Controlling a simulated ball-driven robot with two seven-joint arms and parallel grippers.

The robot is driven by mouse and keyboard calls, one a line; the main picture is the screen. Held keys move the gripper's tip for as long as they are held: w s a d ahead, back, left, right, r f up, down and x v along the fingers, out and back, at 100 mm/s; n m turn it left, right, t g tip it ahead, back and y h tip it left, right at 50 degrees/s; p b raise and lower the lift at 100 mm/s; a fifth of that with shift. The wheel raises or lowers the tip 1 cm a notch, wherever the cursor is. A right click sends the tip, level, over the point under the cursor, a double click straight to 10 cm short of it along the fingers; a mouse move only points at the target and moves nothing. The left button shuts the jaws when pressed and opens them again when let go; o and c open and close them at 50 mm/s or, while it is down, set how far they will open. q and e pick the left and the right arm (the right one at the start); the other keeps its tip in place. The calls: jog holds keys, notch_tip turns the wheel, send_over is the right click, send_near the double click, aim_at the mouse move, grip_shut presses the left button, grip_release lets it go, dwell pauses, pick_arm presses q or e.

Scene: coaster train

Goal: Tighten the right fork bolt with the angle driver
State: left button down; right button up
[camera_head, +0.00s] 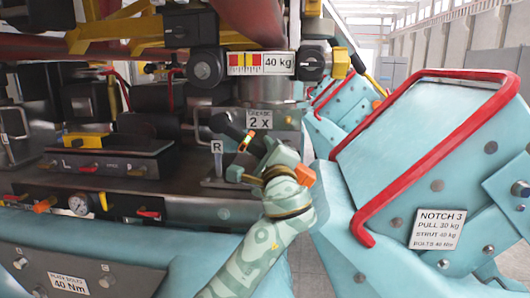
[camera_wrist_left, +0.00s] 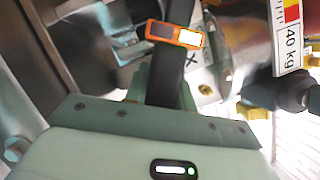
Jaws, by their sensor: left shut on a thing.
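My left gripper (camera_head: 260,163) is shut on the angle driver (camera_head: 233,130), a dark tool with a small lit display in an orange frame. The driver points up and left from the jaws, below the "2 x" plate. In the left wrist view the black driver body (camera_wrist_left: 170,75) stands between the jaws (camera_wrist_left: 165,85), and its far end leaves the top edge. An "R" label (camera_head: 217,147) is just left of the gripper, above a pale blue upright part. I cannot make out the right fork bolt or whether the driver touches it. My right gripper is not in view.
A "40 kg" scale (camera_head: 261,63) hangs above the gripper. A teal seat housing with a red bar (camera_head: 437,135) and a "NOTCH 3" plate (camera_head: 437,229) crowds the right. A dark control box (camera_head: 112,165) and gauge (camera_head: 79,204) are at left. A teal beam (camera_head: 150,255) crosses in front.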

aim_at(263, 154)
pick_arm(q)
jog(key=shift+w+r, duration=0.15)
jog(key=shift+w, duration=0.3)
dwell(0.6)
dwell(2.0)
jog(key=shift+s+p, duration=0.1)
jog(key=shift+p, duration=0.3)
jog(key=shift+s, duration=0.2)
jog(key=shift+s+a+p, duration=0.1)
jog(key=shift+s+p, duration=0.65)
jog(key=shift+s, duration=1.15)
